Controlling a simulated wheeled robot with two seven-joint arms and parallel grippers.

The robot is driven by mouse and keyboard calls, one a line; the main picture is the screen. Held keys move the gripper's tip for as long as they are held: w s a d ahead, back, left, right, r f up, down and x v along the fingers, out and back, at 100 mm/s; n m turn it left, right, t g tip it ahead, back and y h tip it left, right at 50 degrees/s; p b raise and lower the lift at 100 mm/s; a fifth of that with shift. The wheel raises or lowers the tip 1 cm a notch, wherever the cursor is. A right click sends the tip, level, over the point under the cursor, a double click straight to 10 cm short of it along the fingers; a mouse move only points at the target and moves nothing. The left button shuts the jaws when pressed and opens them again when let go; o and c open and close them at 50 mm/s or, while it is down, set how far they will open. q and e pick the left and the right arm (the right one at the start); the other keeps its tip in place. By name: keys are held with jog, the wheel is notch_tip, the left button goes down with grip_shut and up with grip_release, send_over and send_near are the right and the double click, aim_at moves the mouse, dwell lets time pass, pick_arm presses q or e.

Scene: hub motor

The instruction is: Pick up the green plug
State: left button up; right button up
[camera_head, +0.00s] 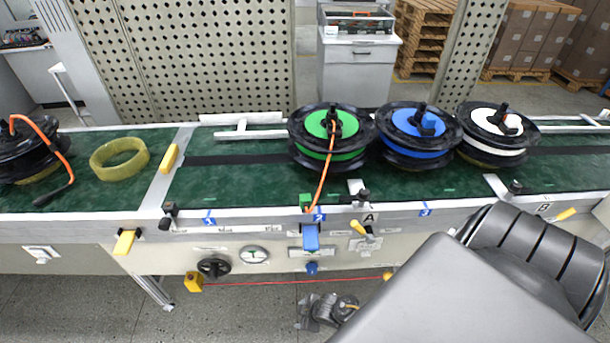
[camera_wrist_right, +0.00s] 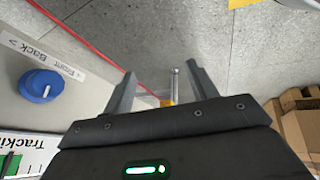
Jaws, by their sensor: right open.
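The green plug (camera_head: 306,200) is at the end of an orange cable (camera_head: 325,170) that hangs from the green-banded hub motor (camera_head: 335,125). It lies at the conveyor's front edge, above a blue box (camera_head: 311,238). My right gripper (camera_head: 318,312) is low in front of the conveyor, below the plug and well apart from it. In the right wrist view its fingers (camera_wrist_right: 162,85) are spread, with nothing held between them. The plug cannot be made out for sure in that view. My left gripper is not in view.
A blue-banded motor (camera_head: 417,135) and a white-banded motor (camera_head: 497,133) stand to the right. A yellow ring (camera_head: 119,158) and a black motor (camera_head: 25,150) are at left. A blue knob (camera_wrist_right: 40,86) and red cord (camera_wrist_right: 75,30) are near my right gripper.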

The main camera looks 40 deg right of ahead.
jog(key=w+a+r+n+t+y+b, duration=0.1)
jog(key=w+a+r+n+t+b, duration=0.2)
jog(key=w+r, duration=0.45)
jog(key=w+a+r+n+y+b, duration=0.1)
jog(key=w+a+r+n+y, duration=0.15)
jog(key=w+r+n, duration=0.4)
jog(key=w+a+r+n+y+b, duration=0.1)
jog(key=w+r+n, duration=0.3)
jog(key=r+n, duration=0.4)
jog(key=w+a+r+n+y+b, duration=0.1)
jog(key=w+r+n+y, duration=0.1)
jog(key=w+r+n, duration=0.5)
jog(key=n+g+h+b, duration=0.4)
jog(key=n+g+h, duration=0.15)
jog(key=n, duration=0.85)
send_near(306, 198)
notch_tip(306, 198, down, 3)
jog(key=shift+w+a+f+y, duration=0.3)
jog(key=shift+w+a+f, duration=0.05)
jog(key=shift+w+f, duration=0.25)
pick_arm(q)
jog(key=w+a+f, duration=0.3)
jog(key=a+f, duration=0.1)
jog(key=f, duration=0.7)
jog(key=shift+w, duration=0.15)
pick_arm(e)
jog(key=shift+a+f, duration=0.1)
jog(key=shift+f, duration=0.05)
